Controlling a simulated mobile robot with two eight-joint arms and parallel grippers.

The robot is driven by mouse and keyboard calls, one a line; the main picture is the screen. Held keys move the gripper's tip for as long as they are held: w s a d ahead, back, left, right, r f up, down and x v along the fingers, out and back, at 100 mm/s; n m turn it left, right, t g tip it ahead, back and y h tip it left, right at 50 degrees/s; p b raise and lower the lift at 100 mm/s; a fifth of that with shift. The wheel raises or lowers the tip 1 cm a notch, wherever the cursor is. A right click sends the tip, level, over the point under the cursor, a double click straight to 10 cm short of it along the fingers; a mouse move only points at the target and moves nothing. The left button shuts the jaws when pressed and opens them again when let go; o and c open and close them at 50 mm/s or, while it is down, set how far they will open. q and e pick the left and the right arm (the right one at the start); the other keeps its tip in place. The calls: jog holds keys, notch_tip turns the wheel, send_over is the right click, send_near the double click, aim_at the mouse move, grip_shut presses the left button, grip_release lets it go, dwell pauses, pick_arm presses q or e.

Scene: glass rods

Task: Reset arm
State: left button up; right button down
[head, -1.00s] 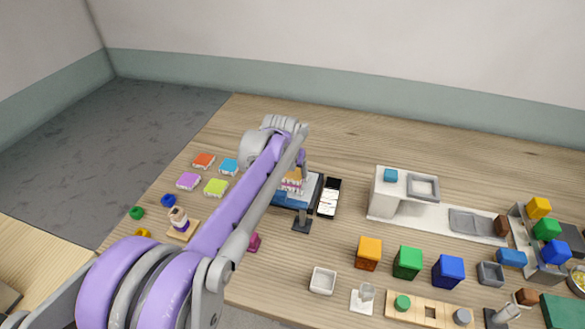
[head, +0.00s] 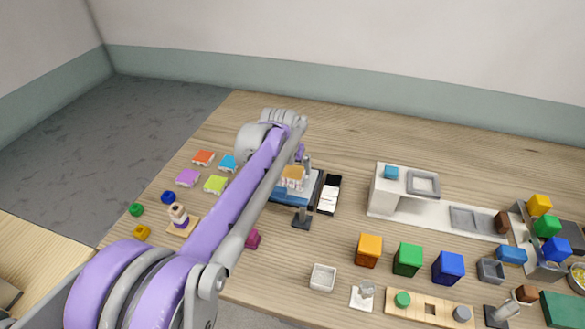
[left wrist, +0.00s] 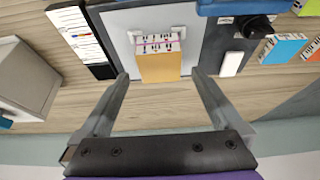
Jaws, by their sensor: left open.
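My left arm reaches across the table in the head view, and my left gripper (head: 302,164) is partly hidden behind its own links. In the left wrist view the left gripper (left wrist: 160,76) is open, its two fingers apart with nothing between the pads. An orange block (left wrist: 160,68) with a patterned white end lies just beyond the fingertips, on a grey plate (left wrist: 118,22). The same orange block (head: 291,172) shows in the head view on a blue-edged device. My right gripper is not in view.
A black tray with white strips (head: 329,194) lies right of the device. Orange, green (head: 408,260) and blue cubes, a white dish (head: 322,278) and a white stand (head: 389,193) are farther right. Small colored boxes (head: 187,177) lie left of the arm. The back of the table is clear.

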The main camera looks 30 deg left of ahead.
pick_arm(q)
jog(key=a+v, duration=0.1)
jog(key=v, duration=0.8)
jog(key=s+d+f+m+p, duration=0.1)
jog(key=s+d+f+p, duration=0.1)
jog(key=s+d, duration=0.3)
jog(key=s+d+f+m+p, duration=0.1)
jog(key=s+d+f, duration=0.3)
jog(key=s, duration=0.6)
jog(key=s+d+f+h+p, duration=0.1)
jog(key=s+d+f, duration=0.3)
jog(key=s, duration=0.4)
jog(key=shift+s+d+f+m+t+p, duration=0.15)
jog(key=shift+d+m+t+p, duration=0.05)
jog(key=shift+d+p, duration=0.2)
jog(key=shift+s+d+f+m+t+p, duration=0.15)
jog(key=shift+d+m+t+p, duration=0.05)
jog(key=shift+d+p, duration=0.2)
jog(key=shift+s+d+f, duration=0.1)
jog(key=shift+s+f, duration=0.15)
jog(key=shift+c, duration=0.2)
